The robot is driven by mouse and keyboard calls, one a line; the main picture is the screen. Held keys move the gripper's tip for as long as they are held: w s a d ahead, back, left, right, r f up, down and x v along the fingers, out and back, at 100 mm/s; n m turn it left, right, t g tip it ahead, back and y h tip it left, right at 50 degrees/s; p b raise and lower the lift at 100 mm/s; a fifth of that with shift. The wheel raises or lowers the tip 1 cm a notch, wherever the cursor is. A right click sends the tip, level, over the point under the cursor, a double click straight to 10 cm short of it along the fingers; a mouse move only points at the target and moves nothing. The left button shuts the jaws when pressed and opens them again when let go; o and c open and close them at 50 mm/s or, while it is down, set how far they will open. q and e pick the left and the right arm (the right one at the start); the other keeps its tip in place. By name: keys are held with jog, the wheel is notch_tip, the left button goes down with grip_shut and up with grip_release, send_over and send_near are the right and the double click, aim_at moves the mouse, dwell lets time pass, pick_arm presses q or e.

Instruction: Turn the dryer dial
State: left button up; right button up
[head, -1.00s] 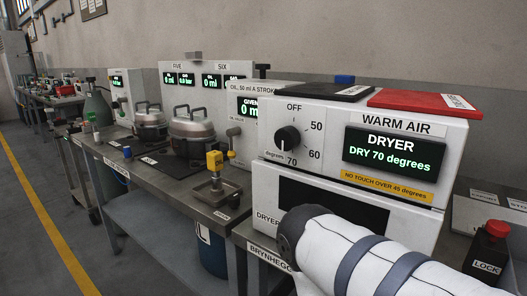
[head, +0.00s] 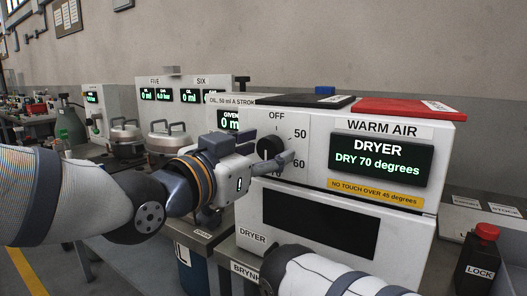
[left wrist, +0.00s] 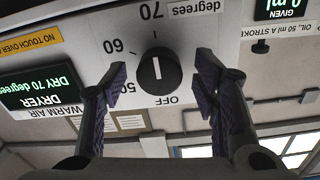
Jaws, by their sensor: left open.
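The dryer (head: 350,200) is a white box with a black round dial (head: 268,148) on its front, left of a screen (head: 376,160) that reads "DRY 70 degrees". In the left wrist view, which is upside down, the dial (left wrist: 159,71) has its white line towards the 70 mark. My left gripper (head: 282,150) is at the dial, open. In the left wrist view its fingers (left wrist: 160,76) stand either side of the dial, with a gap on each side. The gripper partly hides the dial and scale in the head view. My right gripper is out of view.
A yellow label (head: 375,193) reads "NO TOUCH OVER 45 degrees". A red pad (head: 405,106) and a black pad (head: 305,100) lie on top of the dryer. Pots (head: 168,138) stand on the bench to the left. A red-topped lock box (head: 481,258) is at right.

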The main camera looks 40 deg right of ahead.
pick_arm(q)
jog(key=shift+d, duration=0.15)
jog(key=c, duration=1.2)
